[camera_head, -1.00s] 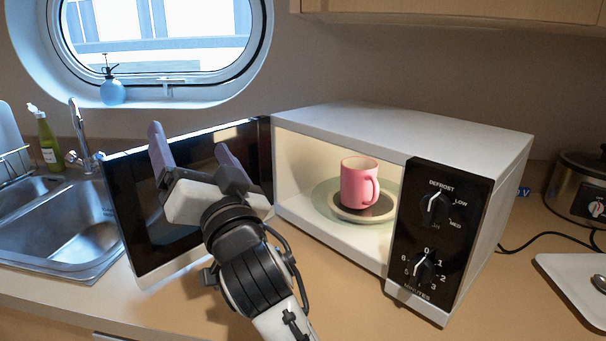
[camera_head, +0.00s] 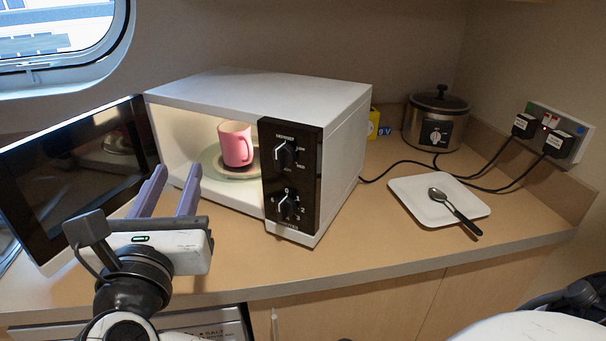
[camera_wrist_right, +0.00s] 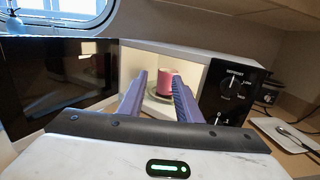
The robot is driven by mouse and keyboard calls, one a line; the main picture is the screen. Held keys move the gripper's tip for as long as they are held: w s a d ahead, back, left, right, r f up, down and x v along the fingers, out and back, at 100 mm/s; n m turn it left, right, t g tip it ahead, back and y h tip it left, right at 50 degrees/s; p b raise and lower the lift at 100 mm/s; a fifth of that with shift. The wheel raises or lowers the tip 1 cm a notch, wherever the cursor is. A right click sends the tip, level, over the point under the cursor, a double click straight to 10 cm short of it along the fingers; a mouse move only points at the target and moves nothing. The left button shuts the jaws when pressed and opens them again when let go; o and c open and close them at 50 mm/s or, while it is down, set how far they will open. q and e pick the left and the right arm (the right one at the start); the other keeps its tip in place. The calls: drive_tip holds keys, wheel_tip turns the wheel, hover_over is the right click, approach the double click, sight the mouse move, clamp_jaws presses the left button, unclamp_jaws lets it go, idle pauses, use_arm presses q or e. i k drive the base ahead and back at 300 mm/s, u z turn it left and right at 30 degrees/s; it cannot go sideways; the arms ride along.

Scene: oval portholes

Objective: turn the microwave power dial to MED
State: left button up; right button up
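The power dial (camera_head: 284,155) is the upper black knob on the microwave's (camera_head: 240,95) dark control panel, with DEFROST, LOW and MED marked around it. Its pale pointer seems to point up, near DEFROST; it is small in view. It also shows in the right wrist view (camera_wrist_right: 232,88). The minutes dial (camera_head: 289,207) is below it. My right gripper (camera_head: 172,180) is open and empty, in front of the open microwave and left of the panel, touching neither dial. In the right wrist view its fingers (camera_wrist_right: 159,85) stand apart. My left gripper is not in view.
The microwave's dark door (camera_head: 75,175) stands open at left. A pink mug (camera_head: 236,146) is inside on the turntable. To the right are a slow cooker (camera_head: 436,125), a white tray (camera_head: 420,205) with a spoon (camera_head: 455,212), and cables. The counter before the panel is clear.

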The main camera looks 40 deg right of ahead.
sight(284, 157)
drive_tip(key=k, duration=0.2)
drive_tip(key=u, duration=2.2)
drive_tip(key=i, duration=1.05)
drive_tip(key=z, duration=3.3)
